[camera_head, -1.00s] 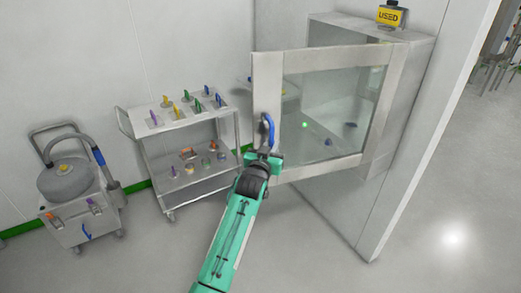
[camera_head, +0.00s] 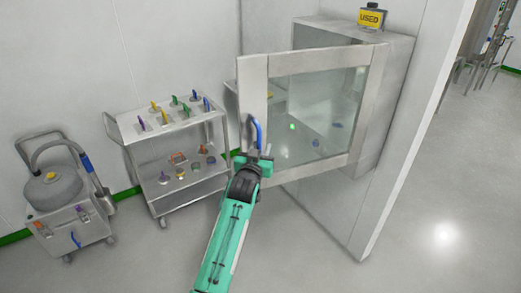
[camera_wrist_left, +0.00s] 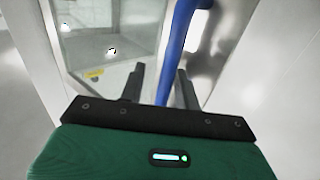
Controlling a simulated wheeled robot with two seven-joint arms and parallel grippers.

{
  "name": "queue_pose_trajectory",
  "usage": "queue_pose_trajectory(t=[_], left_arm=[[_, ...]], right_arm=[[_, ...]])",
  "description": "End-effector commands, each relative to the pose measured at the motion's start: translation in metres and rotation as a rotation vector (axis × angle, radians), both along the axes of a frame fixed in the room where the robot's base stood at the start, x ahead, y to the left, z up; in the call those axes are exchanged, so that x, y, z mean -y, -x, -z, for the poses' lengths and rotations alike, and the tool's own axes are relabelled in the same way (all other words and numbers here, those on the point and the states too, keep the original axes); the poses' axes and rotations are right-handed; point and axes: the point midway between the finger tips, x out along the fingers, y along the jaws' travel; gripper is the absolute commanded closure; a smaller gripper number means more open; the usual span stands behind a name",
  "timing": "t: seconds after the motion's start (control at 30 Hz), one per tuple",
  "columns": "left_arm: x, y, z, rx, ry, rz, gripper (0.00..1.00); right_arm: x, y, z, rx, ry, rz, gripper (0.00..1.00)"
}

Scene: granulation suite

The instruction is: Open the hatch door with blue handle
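The hatch door (camera_head: 253,95), a glass pane in a grey metal frame, stands swung out from the hatch box (camera_head: 398,75) on the wall. Its blue handle (camera_head: 257,132) is on the frame at the door's left edge. My left gripper (camera_head: 253,160) is at the handle's lower end. In the left wrist view, the blue handle (camera_wrist_left: 176,50) runs between the two dark fingers of my left gripper (camera_wrist_left: 160,85). The fingers are apart, with gaps visible beside the handle. The handle's lower end is hidden behind the gripper body. My right gripper is not in view.
A steel cart (camera_head: 180,133) with several coloured-handled items stands left of the door. A wheeled vacuum-like machine (camera_head: 70,205) is farther left. The floor at right is clear.

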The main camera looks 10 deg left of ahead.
Motion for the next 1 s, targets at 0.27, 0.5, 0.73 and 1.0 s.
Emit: queue_pose_trajectory(t=[0.27, 0.5, 0.73, 1.0], left_arm=[[-0.002, 0.013, 0.004, -0.002, -0.001, -0.001, 0.67], [-0.005, 0.052, 0.005, -0.001, 0.0, 0.0, 0.67], [-0.007, 0.095, 0.005, -0.001, -0.001, 0.0, 0.67], [-0.009, 0.13, 0.002, 0.0, -0.001, 0.001, 0.67]], right_arm=[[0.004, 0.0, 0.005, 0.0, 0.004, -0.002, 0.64], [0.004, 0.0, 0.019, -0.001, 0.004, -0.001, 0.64], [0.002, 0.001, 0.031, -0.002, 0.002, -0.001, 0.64], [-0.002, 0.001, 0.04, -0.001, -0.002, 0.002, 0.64]])
